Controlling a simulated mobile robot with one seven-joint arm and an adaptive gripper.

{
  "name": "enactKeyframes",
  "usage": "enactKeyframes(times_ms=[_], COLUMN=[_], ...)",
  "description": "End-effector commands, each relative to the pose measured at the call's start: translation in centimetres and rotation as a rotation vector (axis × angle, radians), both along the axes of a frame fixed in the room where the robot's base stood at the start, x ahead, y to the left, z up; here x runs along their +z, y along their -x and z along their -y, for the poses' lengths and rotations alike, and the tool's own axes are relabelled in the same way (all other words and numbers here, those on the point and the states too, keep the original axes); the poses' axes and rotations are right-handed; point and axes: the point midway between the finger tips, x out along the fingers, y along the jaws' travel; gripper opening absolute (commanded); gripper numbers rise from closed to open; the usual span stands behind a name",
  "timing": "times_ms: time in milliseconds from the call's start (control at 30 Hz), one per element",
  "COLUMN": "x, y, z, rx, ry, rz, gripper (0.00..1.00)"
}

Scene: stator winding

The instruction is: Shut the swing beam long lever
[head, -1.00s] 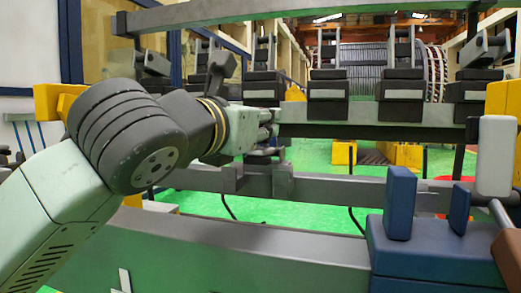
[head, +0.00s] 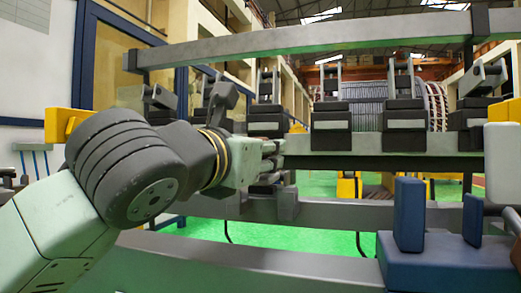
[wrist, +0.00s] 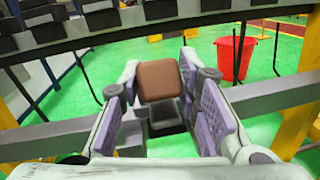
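My gripper (head: 280,165) reaches right from the left side of the head view, in front of the grey frame. In the wrist view its two purple-padded fingers (wrist: 162,110) are spread apart. A brown block-shaped handle (wrist: 160,80) stands between the fingertips, close to both. I cannot tell whether either finger touches it. A dark grey bracket (wrist: 163,118) sits below the block. The block looks like a lever's grip, but the rest of its lever is hidden. In the head view, my arm and gripper hide this area.
A grey beam (head: 330,213) crosses the frame. A blue fixture (head: 430,262) with upright blue plates is at lower right, beside a white block (head: 503,160). Dark clamp blocks (head: 330,130) line the upper rail. A red bucket (wrist: 235,58) stands on the green floor beyond.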

Motion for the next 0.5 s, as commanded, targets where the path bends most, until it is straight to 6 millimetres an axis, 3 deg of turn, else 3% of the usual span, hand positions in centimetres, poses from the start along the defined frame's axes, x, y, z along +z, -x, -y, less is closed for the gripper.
enactKeyframes(times_ms=[233, 500], x=[0.16, 0.24], y=[-0.03, 0.00], z=[-0.01, -0.05], rx=[-0.001, -0.001], ry=[0.002, 0.003], rz=[0.005, 0.006], gripper=[0.47, 0.47])
